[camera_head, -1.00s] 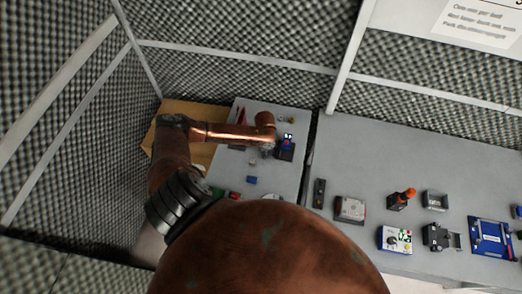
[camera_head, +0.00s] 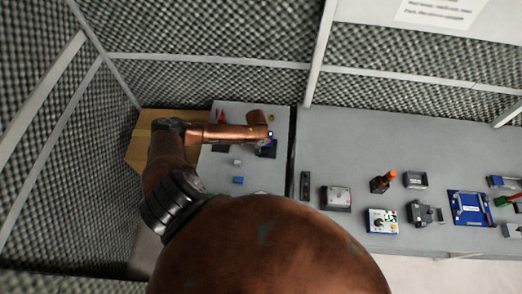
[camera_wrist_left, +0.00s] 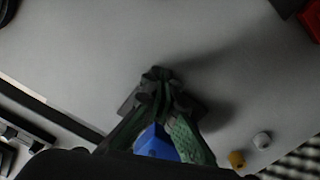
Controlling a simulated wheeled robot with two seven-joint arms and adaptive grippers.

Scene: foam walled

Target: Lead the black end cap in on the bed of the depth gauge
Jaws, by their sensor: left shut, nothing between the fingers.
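My left gripper (camera_wrist_left: 158,75) is shut with its fingertips together, just above the grey table top, in the left wrist view. A dark flat shape (camera_wrist_left: 193,106) shows beside and behind the fingertips; I cannot tell whether it is the end cap or part of the depth gauge. A blue thing (camera_wrist_left: 156,145) shows between the finger linkages, behind the closed tips. In the head view my left forearm ends over a dark piece with blue on it (camera_head: 266,152), possibly the depth gauge, and partly covers it. I cannot pick out the black end cap for certain. My right gripper is not in view.
A small blue block (camera_head: 238,180) and a pale block (camera_head: 237,162) lie nearer on the left table. A red item (camera_head: 221,118) stands behind my forearm. Several devices, including an orange-topped one (camera_head: 383,181), stand on the right table. Foam walls close the left and back.

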